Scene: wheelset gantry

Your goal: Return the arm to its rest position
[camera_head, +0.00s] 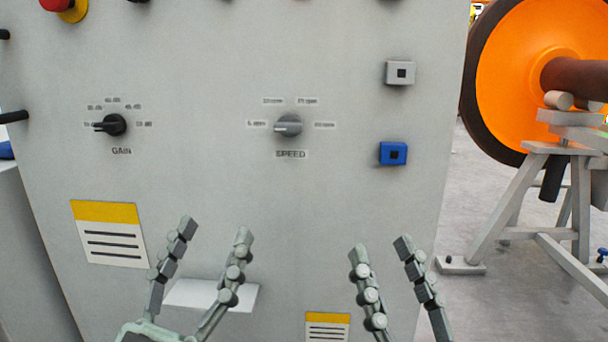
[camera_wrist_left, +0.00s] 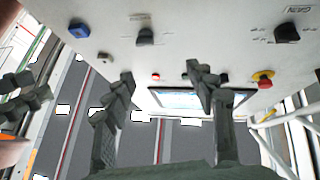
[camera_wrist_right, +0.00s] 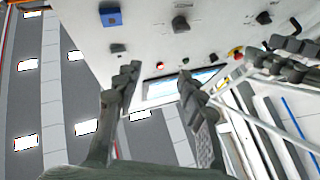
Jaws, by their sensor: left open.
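My left gripper (camera_head: 215,232) is in front of the lower part of the grey control panel (camera_head: 215,190), its two fingers spread apart with nothing between them. It also shows open in the left wrist view (camera_wrist_left: 160,72). My right gripper (camera_head: 380,248) is to its right, before the panel's lower right part, with its fingers apart and empty. It shows open in the right wrist view too (camera_wrist_right: 157,72). Both grippers point upward in the head view and appear clear of the knobs and buttons. Any small gap to the panel face is hard to judge.
The panel carries a GAIN knob (camera_head: 112,125), a SPEED knob (camera_head: 288,125), a grey button (camera_head: 400,73), a blue button (camera_head: 393,153) and a red stop button (camera_head: 58,5). An orange wheel (camera_head: 525,70) on a grey stand (camera_head: 540,200) is at right. A screen (camera_wrist_left: 182,98) shows in the left wrist view.

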